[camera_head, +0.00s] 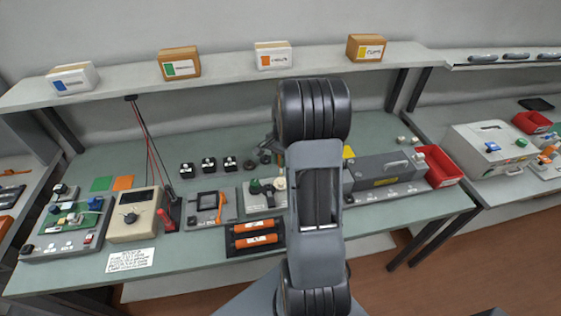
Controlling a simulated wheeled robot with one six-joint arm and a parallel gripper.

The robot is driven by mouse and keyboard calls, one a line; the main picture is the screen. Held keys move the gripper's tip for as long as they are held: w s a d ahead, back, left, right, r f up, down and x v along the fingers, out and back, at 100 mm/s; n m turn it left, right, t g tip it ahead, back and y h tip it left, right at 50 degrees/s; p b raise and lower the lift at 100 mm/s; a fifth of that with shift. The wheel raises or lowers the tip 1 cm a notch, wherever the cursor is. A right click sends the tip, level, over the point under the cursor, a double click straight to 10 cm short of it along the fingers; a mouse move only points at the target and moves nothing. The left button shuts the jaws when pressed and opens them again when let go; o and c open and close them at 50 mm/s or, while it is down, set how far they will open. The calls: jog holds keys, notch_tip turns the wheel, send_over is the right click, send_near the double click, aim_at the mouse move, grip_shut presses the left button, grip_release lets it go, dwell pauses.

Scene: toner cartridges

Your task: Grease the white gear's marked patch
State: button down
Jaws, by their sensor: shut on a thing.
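A small whitish round piece (280,183), which may be the white gear, sits at the right end of a light grey tray (248,207) on the green bench mat. A green piece and a dark piece lie beside it on that tray. The marked patch is too small to make out. My upper arm stands upright in front of the bench and covers the area just right of this tray. My gripper is hidden behind my arm, so what it holds does not show. No grease applicator can be told for sure.
A holder with orange rollers (256,242) lies in front of the tray. A meter (134,215) and a circuit board stand at left. A grey machine (385,172) and a red bin (439,166) stand at right. Boxes line the shelf above.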

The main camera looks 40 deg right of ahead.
jog(key=shift+s+a+f+b, duration=0.1)
jog(key=shift+f+b, duration=0.9)
jog(key=shift+f, duration=0.45)
jog(key=shift+s+a+f+b, duration=0.1)
jog(key=shift+f+b, duration=0.85)
jog(key=shift+f, duration=0.5)
jog(key=shift+f, duration=0.4)
jog(key=shift+s, duration=0.1)
jog(key=shift+w+d, duration=0.15)
jog(key=shift+w, duration=0.15)
jog(key=shift+s, duration=0.1)
jog(key=shift+s+a, duration=0.2)
jog(key=shift+w+d, duration=0.15)
jog(key=shift+w, duration=0.05)
